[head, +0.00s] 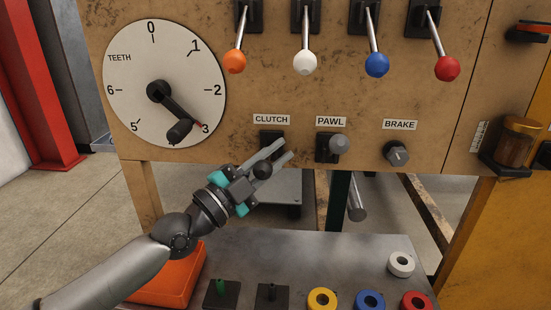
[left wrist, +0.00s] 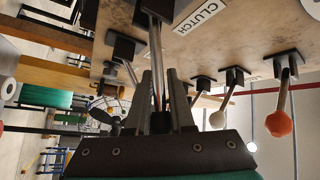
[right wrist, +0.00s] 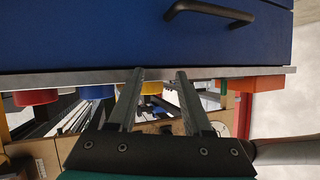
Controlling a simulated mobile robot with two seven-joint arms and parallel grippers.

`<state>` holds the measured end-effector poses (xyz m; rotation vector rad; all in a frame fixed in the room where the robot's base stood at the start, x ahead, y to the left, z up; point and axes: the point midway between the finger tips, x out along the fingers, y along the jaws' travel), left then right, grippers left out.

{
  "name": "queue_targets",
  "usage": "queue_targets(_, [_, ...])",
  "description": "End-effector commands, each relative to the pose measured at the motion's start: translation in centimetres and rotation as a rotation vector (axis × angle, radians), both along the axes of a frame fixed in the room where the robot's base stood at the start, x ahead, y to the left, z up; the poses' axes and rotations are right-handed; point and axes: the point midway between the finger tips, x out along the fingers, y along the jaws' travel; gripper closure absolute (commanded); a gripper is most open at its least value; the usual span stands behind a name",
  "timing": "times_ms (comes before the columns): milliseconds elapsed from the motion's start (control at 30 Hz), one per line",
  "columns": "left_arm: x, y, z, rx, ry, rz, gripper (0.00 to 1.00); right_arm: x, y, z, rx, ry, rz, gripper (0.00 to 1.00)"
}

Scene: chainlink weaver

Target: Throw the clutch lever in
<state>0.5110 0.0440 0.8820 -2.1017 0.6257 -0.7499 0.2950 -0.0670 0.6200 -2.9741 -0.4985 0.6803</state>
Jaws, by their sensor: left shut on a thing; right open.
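The clutch lever (head: 262,170) hangs from a black mount under the CLUTCH label (head: 271,119), its dark round knob low. My left gripper (head: 285,150) is shut on it, with its fingers on either side of the lever. In the left wrist view the lever's metal stem (left wrist: 156,50) runs from its mount down between the fingers of that gripper (left wrist: 160,75). The fingers partly hide the lever in the head view. My right gripper (right wrist: 158,73) is open and empty in the right wrist view, and is not in the head view.
The pawl lever (head: 339,145) is close to the right of the clutch, then the brake knob (head: 397,153). A dial with a crank (head: 164,80) is to the left. Several coloured-knob levers hang above. A grey bench (head: 300,250) with coloured rings stands below.

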Motion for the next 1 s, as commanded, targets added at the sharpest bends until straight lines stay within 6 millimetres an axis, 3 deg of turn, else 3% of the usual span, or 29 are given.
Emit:
queue_targets(467, [-0.59,-0.54,-0.56,0.001,-0.068,-0.014,1.00,-0.10,1.13,0.72,0.073,-0.117,0.002,0.50])
queue_targets(1000, [-0.80,-0.58,-1.22,0.000,-0.165,-0.014,1.00,0.08,0.68,0.66,0.045,-0.077,0.001,0.50])
